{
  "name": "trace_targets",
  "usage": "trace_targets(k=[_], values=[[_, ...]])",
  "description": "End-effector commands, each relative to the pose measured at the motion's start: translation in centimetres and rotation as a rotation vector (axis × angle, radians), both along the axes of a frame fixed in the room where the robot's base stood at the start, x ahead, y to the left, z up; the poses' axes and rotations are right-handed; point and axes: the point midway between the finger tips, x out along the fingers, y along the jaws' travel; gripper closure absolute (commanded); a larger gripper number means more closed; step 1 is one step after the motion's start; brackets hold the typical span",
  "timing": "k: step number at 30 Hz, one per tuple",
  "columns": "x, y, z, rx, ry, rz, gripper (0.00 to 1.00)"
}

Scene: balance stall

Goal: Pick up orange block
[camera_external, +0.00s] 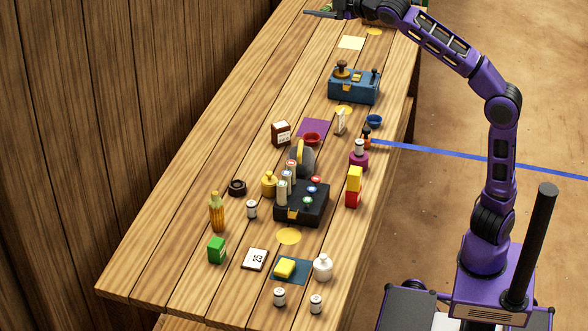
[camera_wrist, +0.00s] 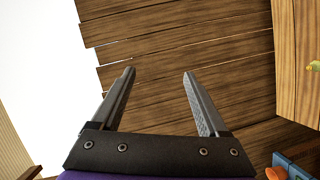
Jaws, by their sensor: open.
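I cannot make out a clear orange block in either view. The nearest match in colour is a small orange-red item with a dark top (camera_external: 366,138), near the table's right edge in the external view; its shape is too small to tell. My gripper (camera_wrist: 160,73) is open and empty in the wrist view, with wooden planks behind its fingers. An orange rounded shape (camera_wrist: 276,173) is cut off at the wrist view's lower right.
The wooden table (camera_external: 180,240) holds a blue box with knobs (camera_external: 352,88), a black box with buttons (camera_external: 300,205), a yellow block on a red one (camera_external: 353,186), a green block (camera_external: 216,250) and several jars. A wooden wall (camera_external: 100,120) stands along the left.

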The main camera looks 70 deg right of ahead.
Motion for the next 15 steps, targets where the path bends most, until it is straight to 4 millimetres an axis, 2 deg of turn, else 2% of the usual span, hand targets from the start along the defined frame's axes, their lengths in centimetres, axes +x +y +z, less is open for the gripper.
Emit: trace_targets(k=[8,15], values=[[2.7,-4.0,-10.7,0.419,0.100,-0.202,0.22],[3.7,-9.8,-22.0,0.838,0.153,-0.451,0.22]])
